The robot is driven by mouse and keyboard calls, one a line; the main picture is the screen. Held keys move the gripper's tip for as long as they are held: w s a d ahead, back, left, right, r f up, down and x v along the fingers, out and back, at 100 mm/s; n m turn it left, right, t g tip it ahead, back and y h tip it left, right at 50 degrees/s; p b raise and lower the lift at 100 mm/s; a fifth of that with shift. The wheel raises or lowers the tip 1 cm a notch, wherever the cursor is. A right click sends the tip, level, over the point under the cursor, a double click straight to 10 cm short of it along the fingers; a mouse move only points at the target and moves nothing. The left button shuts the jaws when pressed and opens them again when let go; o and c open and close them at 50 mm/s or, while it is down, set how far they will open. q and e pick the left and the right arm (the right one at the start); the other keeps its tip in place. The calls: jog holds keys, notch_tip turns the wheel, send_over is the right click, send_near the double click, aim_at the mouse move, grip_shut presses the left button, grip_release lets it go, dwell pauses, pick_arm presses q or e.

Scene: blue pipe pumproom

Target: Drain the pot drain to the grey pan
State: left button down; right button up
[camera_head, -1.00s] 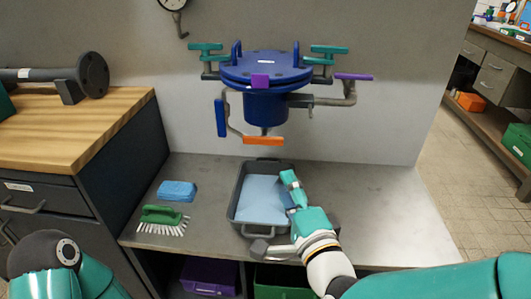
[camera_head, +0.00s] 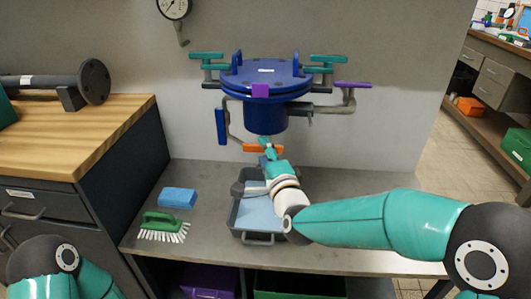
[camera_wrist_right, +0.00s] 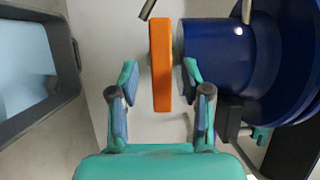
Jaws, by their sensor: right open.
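The blue pot (camera_head: 265,110) is fixed to the wall, with its lid on top. Its orange drain handle (camera_head: 250,148) lies level under the pot and also shows in the right wrist view (camera_wrist_right: 161,65). My right gripper (camera_head: 266,145) is open just in front of the handle. In the wrist view its fingers (camera_wrist_right: 160,85) stand on either side of the orange handle, apart from it. The grey pan (camera_head: 236,222) is on the bench below, its light blue inside partly hidden by my right arm. My left gripper is out of view; only my left arm shows at lower left.
A blue sponge (camera_head: 178,197) and a green brush (camera_head: 162,226) lie left of the pan. Teal clamps (camera_head: 327,60), a purple handle (camera_head: 352,84) and a blue handle (camera_head: 221,125) surround the pot. The bench's right side is clear under my arm.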

grip_shut()
dwell(0.3)
jog(key=shift+n, duration=0.3)
jog(key=n+g+h+p, duration=0.1)
jog(key=n+h+p, duration=0.1)
jog(key=n+p, duration=0.2)
jog(key=n+g+h+p, duration=0.2)
jog(key=n+p, duration=0.2)
jog(key=p, duration=0.7)
jog(key=a+n+g+h+p, duration=0.1)
jog(key=n+h+p, duration=0.1)
jog(key=n+p, duration=0.3)
jog(key=shift+r+p, duration=0.1)
jog(key=shift+p, duration=1.2)
